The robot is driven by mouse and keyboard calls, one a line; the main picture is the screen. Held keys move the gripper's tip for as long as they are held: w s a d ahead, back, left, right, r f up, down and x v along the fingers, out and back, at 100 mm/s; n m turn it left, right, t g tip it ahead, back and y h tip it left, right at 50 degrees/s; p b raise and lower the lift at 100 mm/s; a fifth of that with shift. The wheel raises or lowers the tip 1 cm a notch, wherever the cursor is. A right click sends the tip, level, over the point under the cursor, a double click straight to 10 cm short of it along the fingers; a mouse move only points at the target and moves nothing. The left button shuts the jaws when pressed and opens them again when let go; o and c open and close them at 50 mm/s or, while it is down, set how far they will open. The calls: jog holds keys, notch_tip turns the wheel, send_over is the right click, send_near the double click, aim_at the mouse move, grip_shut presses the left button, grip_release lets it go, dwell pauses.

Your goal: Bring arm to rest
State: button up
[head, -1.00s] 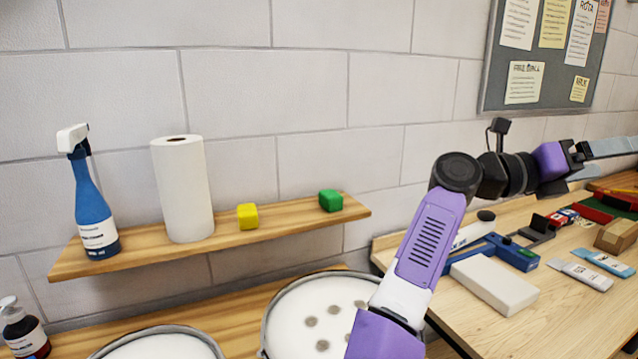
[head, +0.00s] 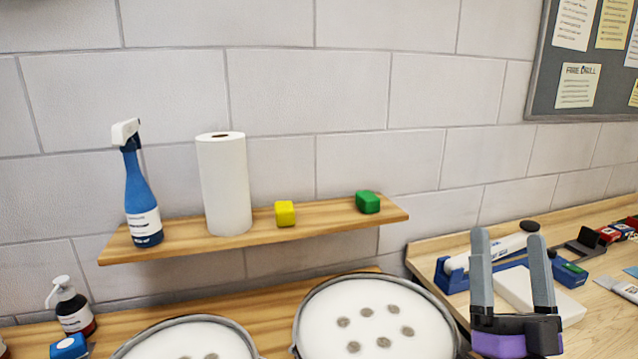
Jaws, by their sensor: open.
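My gripper (head: 512,243) is in the lower right of the head view. Its two grey fingers point up and stand apart, with nothing held between them. The purple and black body of the gripper shows at the bottom edge. The fingers stand in front of the workbench on the right and hide part of a white block (head: 567,300) there. The rest of my arm is out of the picture.
A wall shelf (head: 260,232) holds a blue spray bottle (head: 143,205), a paper roll (head: 224,185), a yellow block (head: 285,213) and a green block (head: 368,202). Two drums with white tops (head: 420,325) (head: 160,345) stand below. The right bench (head: 600,320) carries tools.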

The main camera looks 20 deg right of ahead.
jog(key=s+a+f+n+g+y, duration=0.4)
jog(key=s+a+f+n+y, duration=0.25)
jog(key=f, duration=0.45)
jog(key=s+a+f+n+g+y, duration=0.3)
jog(key=s+a+f+y, duration=0.2)
jog(key=s+a+f, duration=0.55)
jog(key=s+f+g, duration=0.4)
jog(key=s+f, duration=0.2)
jog(key=s, duration=0.4)
jog(key=shift+s+f, duration=0.25)
jog(key=shift+f, duration=0.1)
jog(key=shift+m, duration=0.25)
